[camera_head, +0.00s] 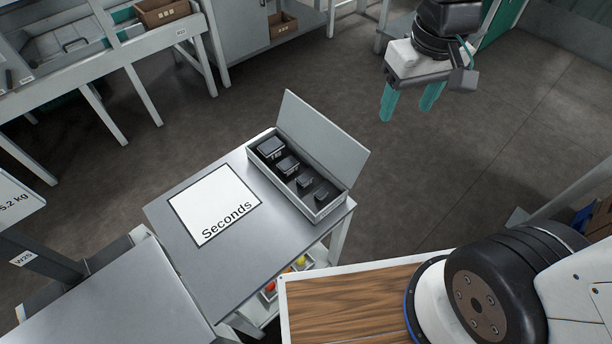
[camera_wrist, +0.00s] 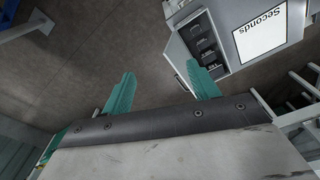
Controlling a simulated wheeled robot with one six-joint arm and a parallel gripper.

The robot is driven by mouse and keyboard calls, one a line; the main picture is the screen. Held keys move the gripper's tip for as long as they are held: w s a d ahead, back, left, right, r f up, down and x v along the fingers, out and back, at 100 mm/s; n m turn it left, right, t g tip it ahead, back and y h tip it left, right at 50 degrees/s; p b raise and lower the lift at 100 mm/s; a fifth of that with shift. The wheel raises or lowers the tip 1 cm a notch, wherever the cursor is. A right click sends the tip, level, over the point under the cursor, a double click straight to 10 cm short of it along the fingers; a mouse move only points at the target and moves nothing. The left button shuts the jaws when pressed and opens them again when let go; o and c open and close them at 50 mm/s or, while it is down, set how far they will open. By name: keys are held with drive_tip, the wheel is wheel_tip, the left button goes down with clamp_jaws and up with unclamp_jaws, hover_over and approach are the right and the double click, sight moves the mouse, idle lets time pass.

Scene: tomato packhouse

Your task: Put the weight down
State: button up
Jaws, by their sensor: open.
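My gripper (camera_head: 407,103) is open and empty, raised above the floor to the upper right of the steel table in the head view. Its two green fingers stand apart in the wrist view (camera_wrist: 162,90). An open grey box (camera_head: 328,206) with its lid up stands at the table's right edge. Several dark weights of graded size sit in its row of slots; the largest weight (camera_head: 270,148) is at the far end and the smallest weight (camera_head: 322,195) at the near end. The box (camera_wrist: 172,47) also shows in the wrist view, beyond the fingers. No weight is between the fingers.
A white "Seconds" mat (camera_head: 214,203) lies bare on the steel table (camera_head: 172,245), left of the box. A shelf with red and yellow produce (camera_head: 300,262) is below. Benches with cardboard bins (camera_head: 163,13) stand behind.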

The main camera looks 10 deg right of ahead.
drive_tip(key=w+a+f+n, duration=0.2)
drive_tip(key=w+a+f, duration=0.3)
drive_tip(key=f, duration=0.1)
drive_tip(key=n, duration=0.3)
hover_over(304, 177)
drive_tip(key=shift+g, duration=0.4)
drive_tip(key=f, duration=1.7)
drive_tip(key=shift+s+d+f, duration=0.1)
drive_tip(key=shift+d, duration=0.2)
drive_tip(key=f, duration=0.8)
drive_tip(key=shift+a, duration=0.3)
drive_tip(key=c, duration=1.3)
drive_tip(key=shift+r, duration=0.2)
